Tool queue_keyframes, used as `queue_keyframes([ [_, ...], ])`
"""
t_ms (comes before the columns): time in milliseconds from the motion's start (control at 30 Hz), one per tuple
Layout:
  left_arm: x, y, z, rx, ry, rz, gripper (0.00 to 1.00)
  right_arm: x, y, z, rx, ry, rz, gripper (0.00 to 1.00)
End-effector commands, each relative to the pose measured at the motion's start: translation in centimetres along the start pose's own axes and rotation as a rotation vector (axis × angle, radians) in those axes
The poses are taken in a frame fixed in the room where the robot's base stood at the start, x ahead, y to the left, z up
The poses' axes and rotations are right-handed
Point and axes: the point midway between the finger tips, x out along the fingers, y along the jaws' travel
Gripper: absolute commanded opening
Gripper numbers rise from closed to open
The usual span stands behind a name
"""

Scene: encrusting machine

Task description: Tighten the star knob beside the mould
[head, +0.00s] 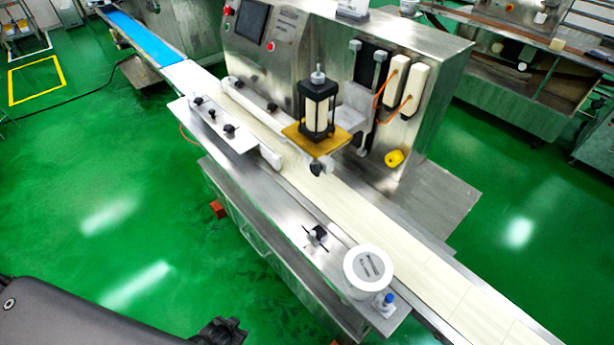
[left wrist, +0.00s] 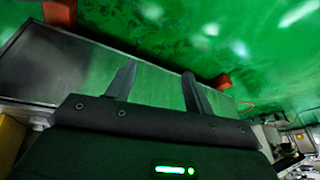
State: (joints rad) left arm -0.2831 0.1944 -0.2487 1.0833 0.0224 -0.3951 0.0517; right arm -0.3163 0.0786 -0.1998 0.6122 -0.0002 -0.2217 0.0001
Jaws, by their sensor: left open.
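The mould unit, a cream cylinder in a black frame (head: 317,112), stands on a yellow plate (head: 330,143) over the conveyor. A dark knob (head: 316,169) sits just below and beside that plate; its star shape is too small to make out. Another black knob (head: 316,236) is on the front metal ledge. My left gripper (left wrist: 158,78) shows in the left wrist view with its two fingers apart and nothing between them. It is away from the knobs, facing the floor and the machine's lower side. My left arm (head: 100,318) fills the head view's lower left. My right gripper is out of view.
The pale conveyor belt (head: 420,260) runs diagonally past the mould. A round white container (head: 368,270) and a blue-topped item (head: 388,302) stand on the front ledge. A side rail (head: 215,125) carries several black knobs. Green floor (head: 120,200) lies open at left.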

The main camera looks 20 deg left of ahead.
Motion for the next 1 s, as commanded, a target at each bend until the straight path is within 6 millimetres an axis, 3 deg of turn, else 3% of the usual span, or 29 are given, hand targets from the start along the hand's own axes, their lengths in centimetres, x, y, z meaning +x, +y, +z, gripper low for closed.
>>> queue_keyframes([
  [33, -0.4, -1.4, -5.0, 0.014, 0.088, -0.015, 0.53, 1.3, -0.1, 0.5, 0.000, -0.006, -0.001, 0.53],
  [100, -2.5, -2.5, -11.1, 0.029, 0.190, -0.028, 0.53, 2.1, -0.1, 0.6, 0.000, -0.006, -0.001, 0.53],
  [200, -7.1, -3.1, -18.6, 0.050, 0.331, -0.032, 0.53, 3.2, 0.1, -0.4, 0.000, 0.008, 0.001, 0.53],
  [300, -12.5, -2.8, -24.1, 0.069, 0.456, -0.024, 0.53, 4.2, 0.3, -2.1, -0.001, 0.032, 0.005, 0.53],
  [500, -23.6, -1.2, -30.6, 0.110, 0.673, 0.019, 0.53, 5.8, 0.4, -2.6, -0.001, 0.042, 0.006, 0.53],
  [600, -29.3, -1.0, -35.3, 0.191, 0.894, 0.061, 0.53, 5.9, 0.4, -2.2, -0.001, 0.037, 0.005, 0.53],
  [700, -33.6, -0.3, -37.7, 0.255, 1.057, 0.117, 0.53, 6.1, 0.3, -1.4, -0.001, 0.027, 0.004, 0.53],
  [833, -37.5, 0.6, -39.0, 0.314, 1.189, 0.184, 0.53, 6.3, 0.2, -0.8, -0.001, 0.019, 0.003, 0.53],
  [1000, -39.4, 1.0, -39.4, 0.341, 1.249, 0.221, 0.53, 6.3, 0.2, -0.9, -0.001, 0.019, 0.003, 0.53],
])
